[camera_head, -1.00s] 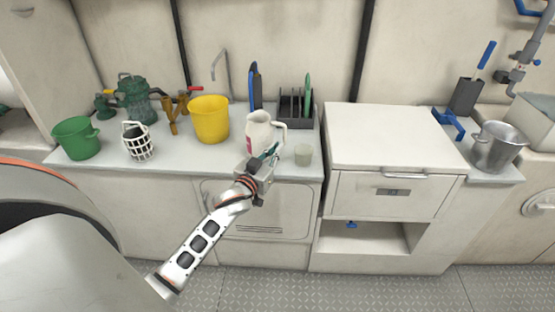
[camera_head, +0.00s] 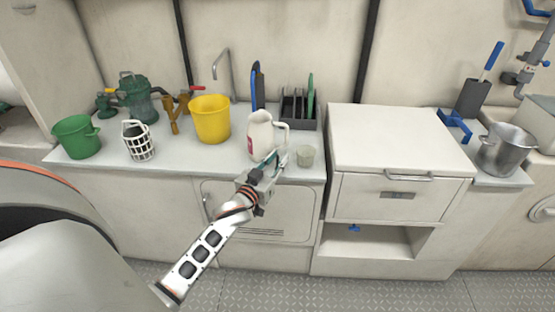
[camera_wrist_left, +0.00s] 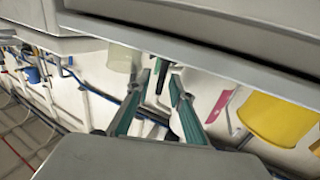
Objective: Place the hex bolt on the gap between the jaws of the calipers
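My left gripper (camera_head: 277,157) is over the front of the counter, between the white jug and a small translucent cup. In the left wrist view its two teal fingers (camera_wrist_left: 163,88) stand apart, with a gap between them. A thin dark and green thing shows by the fingertips; I cannot tell what it is or whether it is touched. I cannot make out the hex bolt or the calipers in either view. My right gripper is not in view.
The white jug (camera_head: 259,135) and translucent cup (camera_head: 306,156) are close to the gripper. A yellow bucket (camera_head: 210,119), white basket (camera_head: 138,142), green bucket (camera_head: 76,137) and black rack (camera_head: 299,110) share the counter (camera_head: 185,154). The raised white cabinet top (camera_head: 390,138) is clear.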

